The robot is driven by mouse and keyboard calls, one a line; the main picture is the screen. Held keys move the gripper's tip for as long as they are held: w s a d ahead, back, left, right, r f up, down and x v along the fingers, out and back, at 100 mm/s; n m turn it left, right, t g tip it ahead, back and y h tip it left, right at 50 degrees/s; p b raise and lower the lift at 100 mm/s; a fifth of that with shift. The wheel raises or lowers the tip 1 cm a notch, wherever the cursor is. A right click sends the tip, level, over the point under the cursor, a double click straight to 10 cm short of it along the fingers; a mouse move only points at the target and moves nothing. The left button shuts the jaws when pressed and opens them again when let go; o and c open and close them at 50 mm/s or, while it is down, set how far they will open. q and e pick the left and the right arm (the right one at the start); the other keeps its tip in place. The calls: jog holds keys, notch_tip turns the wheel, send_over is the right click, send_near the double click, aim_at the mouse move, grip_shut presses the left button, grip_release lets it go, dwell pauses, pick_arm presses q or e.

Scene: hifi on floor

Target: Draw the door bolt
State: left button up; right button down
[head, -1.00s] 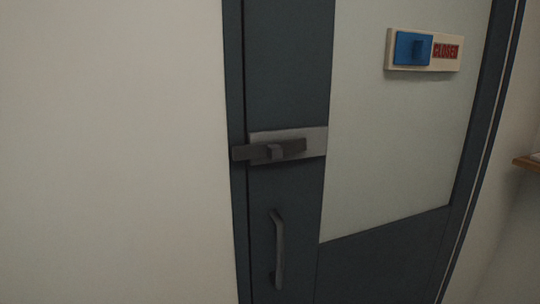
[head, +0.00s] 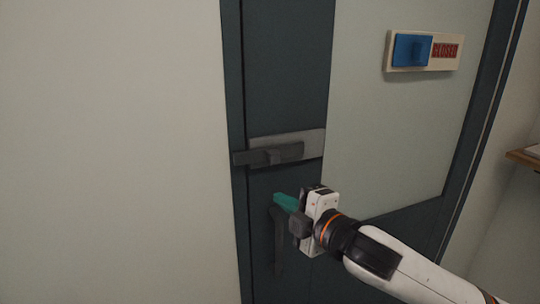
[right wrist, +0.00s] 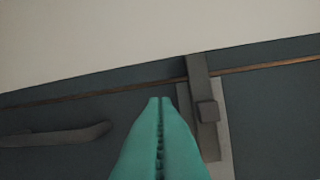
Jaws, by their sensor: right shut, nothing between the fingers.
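The door bolt (head: 275,154) is a dark bar with a square knob on a lighter grey plate (head: 312,143). Its left end reaches over the door's left edge onto the frame. In the right wrist view the bolt bar (right wrist: 203,120) and its knob (right wrist: 208,111) lie just right of the fingertips. My right gripper (head: 278,198) has teal fingers, shut and empty, just below the bolt and apart from it in the picture. It also shows in the right wrist view (right wrist: 160,100). My left gripper is not in view.
A dark door handle (head: 279,250) is below the bolt, partly hidden by my right gripper; it also shows in the wrist view (right wrist: 60,135). A blue slider sign (head: 412,50) reading CLOSED is at upper right. A wooden shelf edge (head: 522,158) is at far right.

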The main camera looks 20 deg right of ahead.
aim_at(255, 156)
jog(key=s+a+r+n+y, duration=0.1)
jog(key=s+r+n, duration=0.2)
jog(key=r, duration=0.2)
jog(key=shift+a+t, duration=0.2)
jog(key=shift+t, duration=0.1)
jog(key=shift+r, duration=0.1)
jog(key=shift+w, duration=0.15)
jog(key=p+x, duration=0.3)
jog(key=x, duration=0.6)
jog(key=shift+w+a+r+p, duration=0.2)
jog(key=shift+w+a+p, duration=0.1)
jog(key=shift+p, duration=0.1)
jog(key=d+p, duration=0.1)
jog(key=d, duration=0.3)
jog(key=shift+d+f, duration=0.1)
jog(key=shift+w, duration=0.1)
